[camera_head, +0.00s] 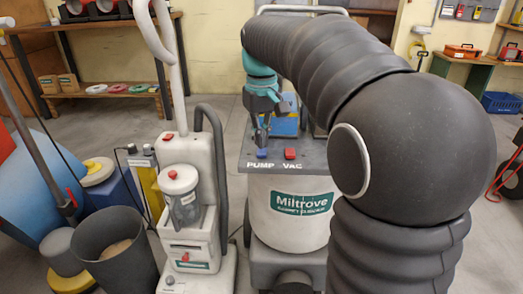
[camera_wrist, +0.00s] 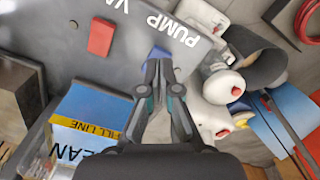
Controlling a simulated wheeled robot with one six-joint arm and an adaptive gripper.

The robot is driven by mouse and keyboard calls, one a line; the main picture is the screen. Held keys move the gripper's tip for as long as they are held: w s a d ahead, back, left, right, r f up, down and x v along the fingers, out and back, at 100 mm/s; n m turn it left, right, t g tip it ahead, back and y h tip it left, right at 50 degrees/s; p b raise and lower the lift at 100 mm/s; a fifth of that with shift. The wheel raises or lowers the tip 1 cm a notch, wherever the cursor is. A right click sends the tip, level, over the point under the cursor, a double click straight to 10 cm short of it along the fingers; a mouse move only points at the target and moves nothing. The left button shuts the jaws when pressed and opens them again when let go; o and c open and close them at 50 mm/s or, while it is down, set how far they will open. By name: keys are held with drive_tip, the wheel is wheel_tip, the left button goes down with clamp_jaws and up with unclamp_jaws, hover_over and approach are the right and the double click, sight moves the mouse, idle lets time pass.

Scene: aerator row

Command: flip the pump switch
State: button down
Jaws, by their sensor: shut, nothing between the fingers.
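The blue pump switch (camera_head: 262,153) sits above the word PUMP on the dark top panel (camera_head: 309,165) of a Miltrove machine (camera_head: 288,202). A red switch (camera_head: 290,153) sits to its right above the word VAC. My gripper (camera_head: 262,143) is shut and empty, pointing down just over the blue switch. In the wrist view, the fingertips (camera_wrist: 159,64) come together in front of the blue switch (camera_wrist: 160,52) and cover part of it. I cannot tell whether they touch it. The red switch (camera_wrist: 101,37) is clear of the fingers there.
A blue tank marked FILL LINE (camera_wrist: 92,112) stands close beside my gripper. A white upright machine (camera_head: 190,215) with a clear canister stands to the left, beside a dark bin (camera_head: 112,255). Bare floor shows between the machines and the back shelf (camera_head: 100,100).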

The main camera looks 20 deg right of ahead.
sight(262, 153)
drive_tip(key=shift+f+b, duration=0.75)
drive_tip(key=shift+f, duration=0.5)
idle(1.2)
drive_tip(key=shift+r, duration=0.15)
wheel_tip(262, 153, up, 5)
drive_tip(key=p, duration=0.4)
drive_tip(key=shift+f+p, duration=0.2)
drive_tip(key=shift+p, duration=0.15)
drive_tip(key=shift+r, duration=1.1)
